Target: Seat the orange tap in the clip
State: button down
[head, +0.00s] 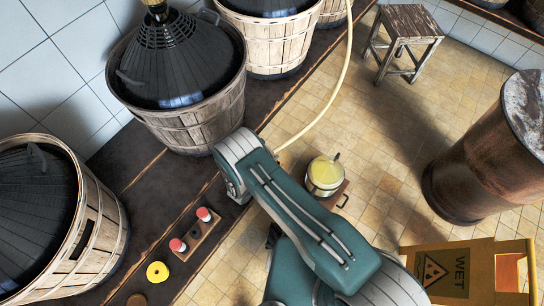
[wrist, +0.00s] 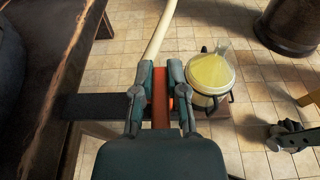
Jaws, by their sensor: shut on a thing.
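In the wrist view my gripper (wrist: 160,72) is shut on the orange tap (wrist: 160,98), which stands between its two dark fingers. A cream hose (wrist: 160,32) runs away from just beyond the fingertips; whether it joins the tap I cannot tell. In the head view my arm hides the gripper and the tap. I cannot make out the clip in either view.
Basketed demijohns (head: 185,115) line the dark bench (head: 150,182). A stool (head: 404,38), rusty drum (head: 480,165) and yellow sign (head: 440,268) stand right.

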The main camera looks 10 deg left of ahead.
jog(key=c, duration=0.6)
grip_release()
jog(key=shift+s, duration=0.1)
jog(key=v, duration=0.7)
jog(key=shift+s+a, duration=0.1)
jog(key=shift+a, duration=0.05)
